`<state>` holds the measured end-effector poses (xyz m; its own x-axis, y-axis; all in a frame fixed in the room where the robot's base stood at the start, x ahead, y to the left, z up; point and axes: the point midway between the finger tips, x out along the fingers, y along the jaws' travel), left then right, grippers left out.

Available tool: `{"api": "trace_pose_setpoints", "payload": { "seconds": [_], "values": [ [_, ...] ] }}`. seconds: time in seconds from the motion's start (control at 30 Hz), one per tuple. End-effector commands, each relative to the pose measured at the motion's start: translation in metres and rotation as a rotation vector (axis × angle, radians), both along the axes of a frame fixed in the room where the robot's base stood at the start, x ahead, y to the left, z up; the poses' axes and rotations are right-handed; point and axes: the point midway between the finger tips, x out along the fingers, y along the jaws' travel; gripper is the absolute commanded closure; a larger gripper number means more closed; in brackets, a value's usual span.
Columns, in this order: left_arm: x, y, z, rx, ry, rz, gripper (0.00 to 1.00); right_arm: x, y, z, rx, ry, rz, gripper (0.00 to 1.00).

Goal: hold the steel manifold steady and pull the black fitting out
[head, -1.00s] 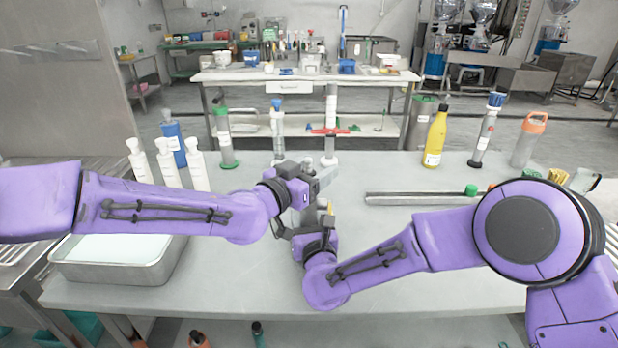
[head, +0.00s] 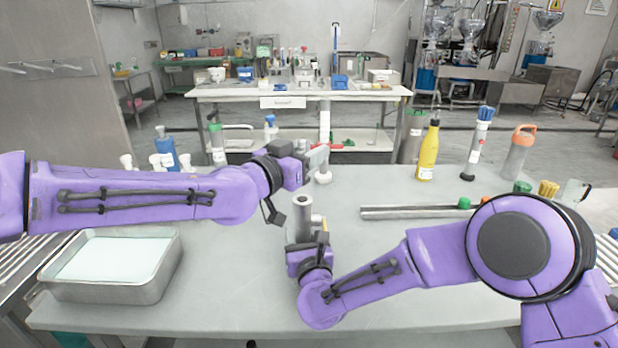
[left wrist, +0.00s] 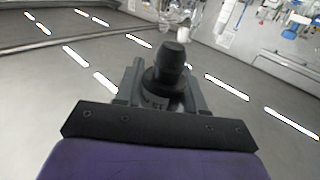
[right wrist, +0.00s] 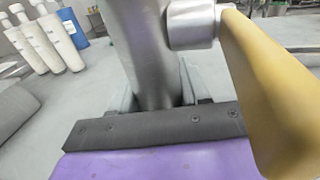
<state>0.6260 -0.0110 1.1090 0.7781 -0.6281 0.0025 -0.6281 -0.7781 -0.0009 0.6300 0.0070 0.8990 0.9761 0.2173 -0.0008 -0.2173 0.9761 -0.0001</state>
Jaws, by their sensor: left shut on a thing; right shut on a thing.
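The steel manifold (head: 303,212) stands upright at the middle of the table, its round top open. My right gripper (head: 312,238) is shut on it from the near side. The right wrist view shows the steel tube (right wrist: 147,55) between the fingers, with a yellow lever (right wrist: 265,95) at its right. My left gripper (head: 316,160) is up and behind the manifold top, apart from it. In the left wrist view the black fitting (left wrist: 171,62) sits between its fingers. The fitting is hard to make out in the head view.
A steel tray (head: 110,265) stands at the left of the table. White bottles and a blue bottle (head: 165,148) are behind my left arm. A yellow bottle (head: 428,152) and a steel channel (head: 410,212) are at the back right. The front middle of the table is clear.

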Motion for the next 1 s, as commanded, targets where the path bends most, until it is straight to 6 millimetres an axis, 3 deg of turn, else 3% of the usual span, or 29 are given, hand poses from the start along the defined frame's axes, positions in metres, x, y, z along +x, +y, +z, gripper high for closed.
{"api": "trace_pose_setpoints", "payload": {
  "seconds": [0.13,0.4,0.43,0.5,0.53,0.83,1.0],
  "values": [
    [0.000,0.000,0.022,0.000,0.000,0.001,0.90,0.000,0.000,0.001,0.000,-0.002,0.000,1.00],
    [0.000,0.000,0.026,0.000,0.002,0.000,0.90,0.000,0.000,0.001,0.000,-0.002,0.000,1.00],
    [0.000,0.000,0.026,0.000,0.002,0.000,0.90,0.000,0.000,0.001,0.000,-0.002,0.000,0.51],
    [0.000,0.000,0.026,0.000,0.002,0.000,0.90,0.000,0.000,0.001,0.000,-0.002,0.000,0.28],
    [0.000,0.000,0.026,0.000,0.002,0.000,0.90,0.000,0.000,0.001,0.000,-0.002,0.000,0.24],
    [0.000,0.000,0.026,0.000,0.002,0.000,0.90,-0.002,0.000,0.001,0.000,-0.001,0.000,0.24],
    [0.000,0.000,0.026,0.000,0.002,0.000,0.90,-0.030,-0.007,0.001,0.001,0.001,0.001,0.24]
  ]
}}
